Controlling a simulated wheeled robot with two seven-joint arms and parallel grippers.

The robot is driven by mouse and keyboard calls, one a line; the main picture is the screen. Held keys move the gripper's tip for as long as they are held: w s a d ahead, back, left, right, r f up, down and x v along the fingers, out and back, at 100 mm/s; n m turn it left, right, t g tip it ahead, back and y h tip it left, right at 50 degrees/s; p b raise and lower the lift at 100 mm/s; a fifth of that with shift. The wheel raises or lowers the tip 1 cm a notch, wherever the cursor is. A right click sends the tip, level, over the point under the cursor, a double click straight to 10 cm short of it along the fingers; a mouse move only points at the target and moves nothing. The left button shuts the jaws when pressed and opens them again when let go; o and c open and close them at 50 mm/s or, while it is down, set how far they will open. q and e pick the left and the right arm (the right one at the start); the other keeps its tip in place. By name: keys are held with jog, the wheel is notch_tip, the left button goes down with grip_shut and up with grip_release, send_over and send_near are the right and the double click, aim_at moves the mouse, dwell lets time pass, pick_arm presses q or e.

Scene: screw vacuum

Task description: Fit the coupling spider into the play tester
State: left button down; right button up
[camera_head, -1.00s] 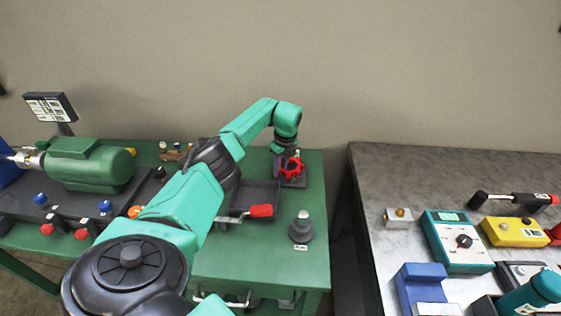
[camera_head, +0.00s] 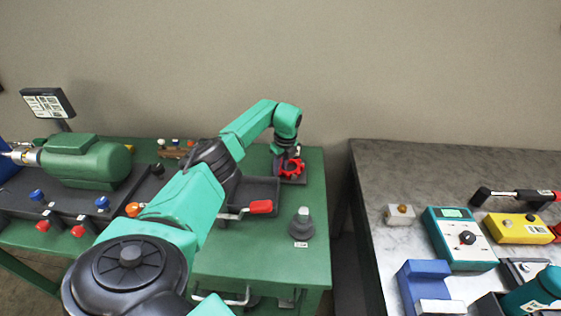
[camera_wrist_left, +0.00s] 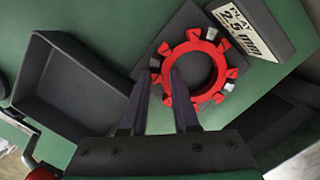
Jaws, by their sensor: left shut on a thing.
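The coupling spider (camera_head: 291,169) is a red toothed ring at the far right of the green bench. It also shows in the left wrist view (camera_wrist_left: 217,92). My left gripper (camera_wrist_left: 163,78) is shut on the left side of its ring, one finger inside the ring and one outside. The play tester (camera_wrist_left: 182,30) is a dark block with a sign reading "PLAY 2.5 mm" (camera_wrist_left: 245,30). The spider is over the tester, and grey jaws show between some of its teeth. I cannot tell how deep it sits. My right gripper is not in view.
An empty dark tray (camera_wrist_left: 40,100) lies left of the tester. A red-handled lever (camera_head: 261,207) and a grey stepped post (camera_head: 302,225) stand nearer on the bench. A green motor (camera_head: 88,162) is at left. A separate grey table (camera_head: 400,165) at right holds several instruments.

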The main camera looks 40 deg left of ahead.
pick_arm(q)
jog(key=shift+f, duration=0.1)
jog(key=c, duration=0.6)
grip_release()
jog(key=r, duration=0.4)
jog(key=d+r, duration=0.1)
jog(key=r, duration=0.4)
jog(key=d+r+b, duration=0.1)
jog(key=r, duration=0.4)
jog(key=shift+s+d+r, duration=0.15)
jog(key=shift+r, duration=0.05)
